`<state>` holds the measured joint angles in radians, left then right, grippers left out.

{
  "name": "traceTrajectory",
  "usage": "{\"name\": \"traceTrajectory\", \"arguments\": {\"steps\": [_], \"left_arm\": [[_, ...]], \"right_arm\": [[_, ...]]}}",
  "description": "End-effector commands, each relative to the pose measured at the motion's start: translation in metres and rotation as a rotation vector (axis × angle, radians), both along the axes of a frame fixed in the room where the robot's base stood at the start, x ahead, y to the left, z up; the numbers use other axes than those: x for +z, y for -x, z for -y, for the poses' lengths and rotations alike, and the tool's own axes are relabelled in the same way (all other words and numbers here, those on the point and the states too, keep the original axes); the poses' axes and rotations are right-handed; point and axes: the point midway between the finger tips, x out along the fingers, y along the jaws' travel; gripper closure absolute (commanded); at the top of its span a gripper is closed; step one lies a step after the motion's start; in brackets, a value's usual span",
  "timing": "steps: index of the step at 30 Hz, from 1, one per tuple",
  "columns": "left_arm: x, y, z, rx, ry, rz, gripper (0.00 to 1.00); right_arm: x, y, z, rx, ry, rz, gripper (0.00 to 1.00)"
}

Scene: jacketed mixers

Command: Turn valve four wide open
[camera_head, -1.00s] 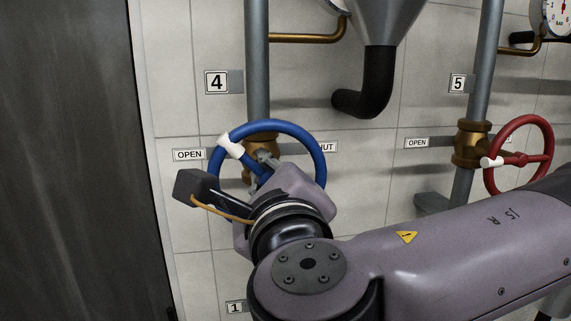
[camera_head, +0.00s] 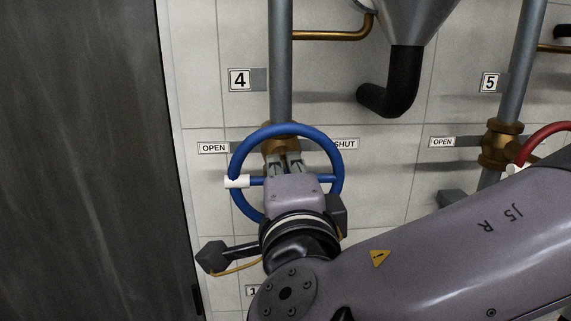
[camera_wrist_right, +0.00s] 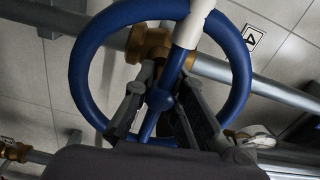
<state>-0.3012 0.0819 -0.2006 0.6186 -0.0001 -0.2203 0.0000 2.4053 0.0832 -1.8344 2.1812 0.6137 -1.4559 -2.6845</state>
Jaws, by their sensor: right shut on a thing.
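Valve four's blue handwheel (camera_head: 337,190) is on the pipe under the number 4 plate (camera_head: 239,80). Its white marker (camera_head: 237,181) points left, a little below the OPEN label (camera_head: 213,148). The SHUT label (camera_head: 345,144) is at the wheel's right. My right gripper (camera_head: 286,164) faces the middle of the wheel and covers its lower part in the head view. In the right wrist view the fingers of my right gripper (camera_wrist_right: 165,92) stand on both sides of a blue spoke by the hub, shut on the wheel (camera_wrist_right: 240,75). My left gripper is not in view.
A brass valve body (camera_head: 280,148) sits behind the wheel on a grey pipe (camera_head: 281,60). A black elbow pipe (camera_head: 395,90) hangs to the right. Valve five's red wheel (camera_head: 540,142) is partly hidden by my right arm. A dark panel (camera_head: 90,160) fills the left.

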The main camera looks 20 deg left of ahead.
Motion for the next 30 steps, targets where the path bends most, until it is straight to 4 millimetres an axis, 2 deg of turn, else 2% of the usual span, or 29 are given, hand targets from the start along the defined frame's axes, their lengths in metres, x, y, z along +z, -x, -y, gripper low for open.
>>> {"name": "traceTrajectory", "arguments": {"steps": [9, 24, 25, 30], "left_arm": [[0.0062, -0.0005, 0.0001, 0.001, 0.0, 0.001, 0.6], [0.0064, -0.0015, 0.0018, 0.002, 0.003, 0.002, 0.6], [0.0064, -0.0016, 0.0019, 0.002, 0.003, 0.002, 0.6], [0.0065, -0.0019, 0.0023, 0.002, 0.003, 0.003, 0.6]], "right_arm": [[-0.0021, 0.0002, 0.0005, 0.0, 0.108, 0.037, 1.0], [-0.0045, 0.001, -0.0002, 0.004, 0.125, 0.039, 1.0], [-0.0045, 0.0012, -0.0002, 0.004, 0.124, 0.038, 0.85], [-0.0036, 0.0011, -0.0005, 0.004, 0.121, 0.039, 0.74]]}}
